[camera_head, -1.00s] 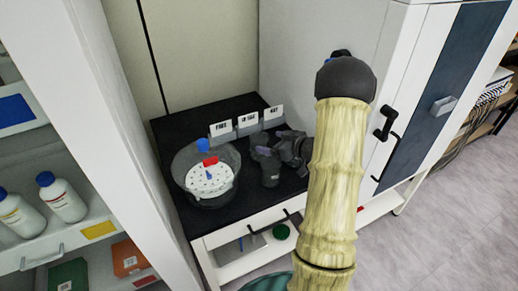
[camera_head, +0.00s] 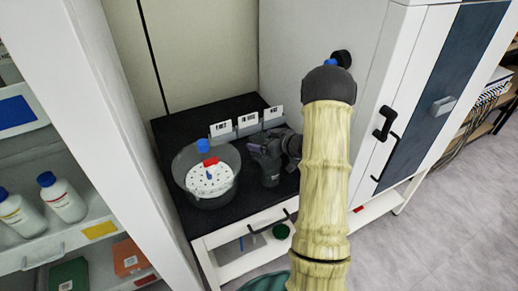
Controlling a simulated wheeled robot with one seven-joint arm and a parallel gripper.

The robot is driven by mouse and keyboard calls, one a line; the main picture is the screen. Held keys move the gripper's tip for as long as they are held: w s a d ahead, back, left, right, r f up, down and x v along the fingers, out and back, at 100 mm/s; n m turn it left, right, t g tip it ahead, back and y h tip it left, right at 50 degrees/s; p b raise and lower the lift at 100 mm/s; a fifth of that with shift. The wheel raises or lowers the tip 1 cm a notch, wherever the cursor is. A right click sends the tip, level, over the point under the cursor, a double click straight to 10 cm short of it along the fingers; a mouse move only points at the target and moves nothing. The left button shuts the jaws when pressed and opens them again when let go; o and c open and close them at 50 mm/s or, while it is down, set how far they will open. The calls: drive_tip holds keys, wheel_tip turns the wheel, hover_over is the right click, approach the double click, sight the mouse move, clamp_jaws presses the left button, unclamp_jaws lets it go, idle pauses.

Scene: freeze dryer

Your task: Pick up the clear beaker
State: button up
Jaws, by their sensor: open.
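A clear round glass vessel (camera_head: 184,182) stands on the black bench top, with a white perforated plate inside and a blue knob and a red part over it. My pale arm hides part of the bench at right.
Labelled grey holders (camera_head: 248,123) stand behind the vessel. A tall white cabinet (camera_head: 320,40) rises at right, with a black handle (camera_head: 384,122). A white shelf unit with bottles (camera_head: 62,199) is at left. The black bench top (camera_head: 185,128) is bare at the back left.

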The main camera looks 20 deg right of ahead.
drive_tip(key=shift+c, duration=0.3)
drive_tip(key=c, duration=1.3)
drive_tip(key=shift+r, duration=0.15)
wheel_tip(320, 180, up, 10)
drive_tip(key=shift+f+p, duration=0.1)
drive_tip(key=shift+p, duration=0.3)
